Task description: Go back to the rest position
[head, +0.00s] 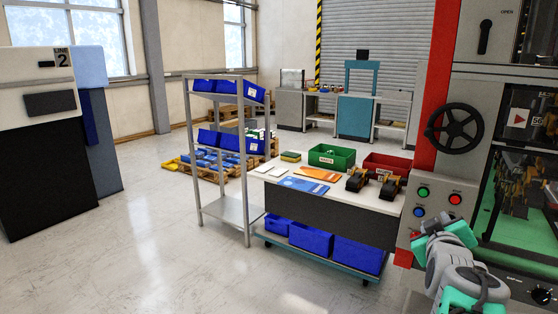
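My arm (456,268), grey with teal covers, rises from the bottom right corner, in front of the machine's lower panel. I cannot make out any gripper fingers at its visible end, and no held thing shows there. The arm's visible part is close to the machine front and to the right of the work table (310,188).
The table holds a green bin (331,156), a red bin (387,164) and black-and-orange parts. A shelf rack (220,212) stands left of it. The machine (424,120) with a handwheel (455,131) is close on the right. Open floor (150,255) lies at front left.

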